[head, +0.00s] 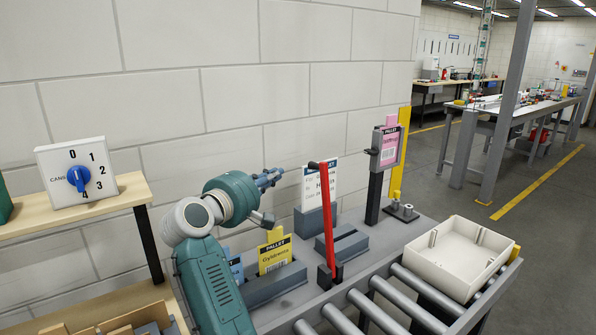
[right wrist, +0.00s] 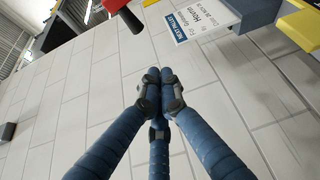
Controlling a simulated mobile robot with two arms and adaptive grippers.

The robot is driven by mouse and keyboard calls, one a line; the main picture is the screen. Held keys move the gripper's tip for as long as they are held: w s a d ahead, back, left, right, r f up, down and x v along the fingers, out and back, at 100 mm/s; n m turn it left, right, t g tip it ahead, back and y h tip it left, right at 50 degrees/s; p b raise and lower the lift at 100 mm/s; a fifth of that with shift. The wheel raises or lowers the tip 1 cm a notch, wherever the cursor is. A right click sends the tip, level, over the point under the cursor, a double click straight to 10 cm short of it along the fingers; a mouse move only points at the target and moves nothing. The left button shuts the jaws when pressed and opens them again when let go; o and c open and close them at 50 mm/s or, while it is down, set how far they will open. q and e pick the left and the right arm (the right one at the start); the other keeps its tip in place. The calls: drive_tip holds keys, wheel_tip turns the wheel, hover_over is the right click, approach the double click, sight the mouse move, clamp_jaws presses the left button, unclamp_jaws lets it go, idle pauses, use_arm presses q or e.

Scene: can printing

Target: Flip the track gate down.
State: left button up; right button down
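The track gate, a red bar (head: 327,215) on a dark hinge base, stands nearly upright, leaning slightly, beside the roller track (head: 420,292). My right gripper (head: 279,174) is to the left of the gate's top, in front of the wall, and apart from the gate. In the right wrist view its blue fingers (right wrist: 162,88) meet at the tips with nothing between them. A red bar with a dark end (right wrist: 118,8), seemingly the gate, shows at the top edge there. My left gripper is not in view.
Pallet cards stand near the gate: a white one (head: 319,182), a yellow one (head: 275,254) and a pink one (head: 390,146) on a dark post. A cream tray (head: 456,262) sits on the rollers. A dial box (head: 76,177) stands on the left shelf (head: 75,217).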

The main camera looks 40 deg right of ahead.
drive_tip(key=shift+d+r, duration=0.1)
drive_tip(key=d+p, duration=0.6)
drive_tip(key=d, duration=0.2)
drive_tip(key=shift+s+p, duration=0.15)
drive_tip(key=shift+p, duration=0.25)
